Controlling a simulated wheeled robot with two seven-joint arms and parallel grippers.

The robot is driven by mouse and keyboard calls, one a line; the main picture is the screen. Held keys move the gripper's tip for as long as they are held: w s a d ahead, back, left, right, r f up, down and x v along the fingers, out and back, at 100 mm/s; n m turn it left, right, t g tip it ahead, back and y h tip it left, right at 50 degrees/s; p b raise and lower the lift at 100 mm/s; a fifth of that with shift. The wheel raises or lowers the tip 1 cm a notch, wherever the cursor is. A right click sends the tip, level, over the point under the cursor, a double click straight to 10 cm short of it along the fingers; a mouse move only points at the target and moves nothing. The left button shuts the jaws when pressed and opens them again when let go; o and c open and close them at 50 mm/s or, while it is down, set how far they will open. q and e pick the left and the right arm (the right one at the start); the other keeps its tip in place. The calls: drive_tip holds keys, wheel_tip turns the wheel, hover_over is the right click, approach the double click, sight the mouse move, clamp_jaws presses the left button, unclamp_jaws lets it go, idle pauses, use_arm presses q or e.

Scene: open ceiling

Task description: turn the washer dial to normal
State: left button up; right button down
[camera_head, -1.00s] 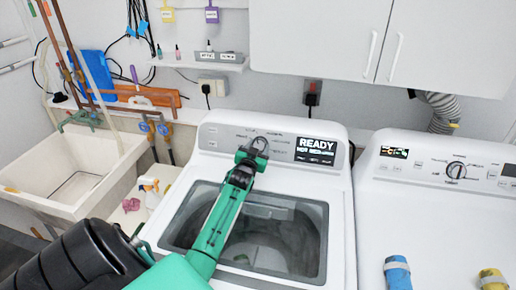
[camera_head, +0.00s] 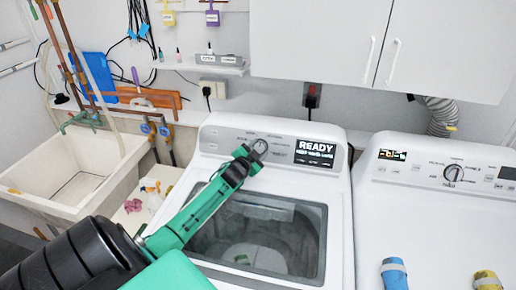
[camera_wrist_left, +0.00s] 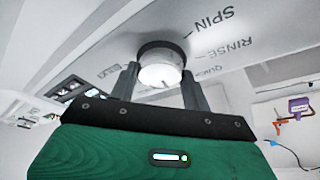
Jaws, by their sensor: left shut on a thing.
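The washer (camera_head: 225,165) is white with an open-looking dark glass top and a display reading READY. Its round dial (camera_head: 260,146) sits on the back panel, left of the display. My left gripper (camera_head: 254,151) is green and black and reaches up to the dial. In the left wrist view the dial (camera_wrist_left: 160,66) is between the two fingers of the left gripper (camera_wrist_left: 160,85), which are shut on it. Printed words SPIN, RINSE and QUICK show around the dial there. The dial's pointer and the normal mark cannot be made out. My right gripper is out of view.
A second white machine (camera_head: 430,225) with its own dial (camera_head: 453,173) stands at right, with blue (camera_head: 394,272) and yellow (camera_head: 487,280) rolls on top. A sink (camera_head: 70,170) is at left. White cabinets (camera_head: 350,45) hang above. A small shelf (camera_head: 215,68) is on the wall.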

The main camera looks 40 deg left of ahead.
use_arm(q)
drive_tip(key=shift+m+h+p, duration=0.5)
drive_tip(key=shift+m, duration=0.9)
drive_tip(key=o, duration=1)
drive_tip(key=shift+s, duration=0.1)
drive_tip(key=shift+s+d, duration=0.15)
drive_tip(key=shift+s, duration=0.4)
drive_tip(key=shift+r+b+v, duration=0.15)
drive_tip(key=shift+b+v, duration=0.9)
drive_tip(key=shift+v, duration=2.05)
drive_tip(key=shift+r+b+v, duration=0.15)
drive_tip(key=shift+b+v, duration=0.85)
drive_tip(key=shift+v, duration=2.15)
